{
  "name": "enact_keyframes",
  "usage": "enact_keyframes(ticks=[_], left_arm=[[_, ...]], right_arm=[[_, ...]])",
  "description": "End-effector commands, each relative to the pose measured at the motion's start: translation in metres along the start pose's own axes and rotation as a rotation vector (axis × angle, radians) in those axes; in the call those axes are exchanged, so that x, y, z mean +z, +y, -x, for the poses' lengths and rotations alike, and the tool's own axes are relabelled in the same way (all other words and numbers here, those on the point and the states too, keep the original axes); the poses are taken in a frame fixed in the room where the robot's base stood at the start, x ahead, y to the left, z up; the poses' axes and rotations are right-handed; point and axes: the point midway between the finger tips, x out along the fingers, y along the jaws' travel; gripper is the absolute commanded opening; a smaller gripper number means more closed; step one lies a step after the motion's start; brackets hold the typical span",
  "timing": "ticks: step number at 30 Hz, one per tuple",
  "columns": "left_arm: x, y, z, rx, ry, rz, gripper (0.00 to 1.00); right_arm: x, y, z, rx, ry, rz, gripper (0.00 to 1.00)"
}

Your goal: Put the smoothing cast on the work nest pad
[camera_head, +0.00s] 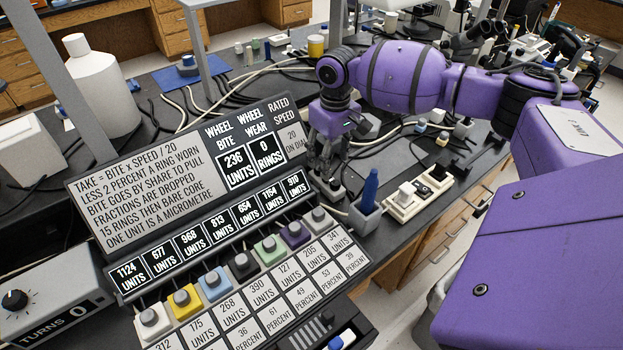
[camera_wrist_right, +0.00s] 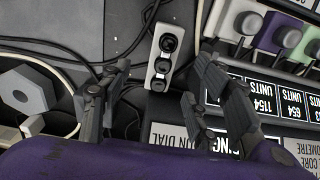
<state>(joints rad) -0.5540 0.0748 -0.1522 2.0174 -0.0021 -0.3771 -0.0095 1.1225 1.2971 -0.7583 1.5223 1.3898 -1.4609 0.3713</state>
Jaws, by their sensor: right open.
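Several casts with grey knobs stand in a row on the front rack, among them white (camera_head: 152,321), yellow (camera_head: 184,299), blue (camera_head: 215,284), black (camera_head: 243,265), green (camera_head: 270,249), purple (camera_head: 296,234) and light grey (camera_head: 320,219). I cannot tell which is the smoothing cast. My right gripper (camera_head: 325,182) is open and empty, pointing down behind the sign's right end. In the right wrist view its fingers (camera_wrist_right: 162,75) spread either side of a small grey block (camera_wrist_right: 163,55) with dark round tops, apparently below them. I cannot identify the work nest pad. My left gripper is out of view.
The tilted sign (camera_head: 150,175) stands behind the casts. A blue tool in a grey cup (camera_head: 366,216) and a white switch strip (camera_head: 408,204) lie right of the gripper. A turns box (camera_head: 50,300) is front left. Cables cross the dark bench.

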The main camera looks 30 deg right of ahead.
Motion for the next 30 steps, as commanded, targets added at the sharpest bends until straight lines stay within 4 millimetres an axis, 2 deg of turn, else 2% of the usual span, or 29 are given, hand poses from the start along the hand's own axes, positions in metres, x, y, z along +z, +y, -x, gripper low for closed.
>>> enact_keyframes(ticks=[8,18,26,27,30], left_arm=[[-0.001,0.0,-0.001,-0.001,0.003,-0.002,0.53],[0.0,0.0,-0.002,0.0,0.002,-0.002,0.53],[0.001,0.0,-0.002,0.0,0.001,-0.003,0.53],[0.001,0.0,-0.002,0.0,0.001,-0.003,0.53],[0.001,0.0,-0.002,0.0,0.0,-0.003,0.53]], right_arm=[[-0.001,-0.001,-0.026,0.0,0.001,-0.003,0.56],[-0.005,-0.006,-0.07,0.0,0.002,-0.003,0.56],[-0.005,-0.006,-0.074,0.001,0.003,-0.002,0.56],[-0.005,-0.006,-0.074,0.0,0.003,-0.002,0.55],[-0.005,-0.006,-0.074,0.0,0.003,-0.002,0.42]])
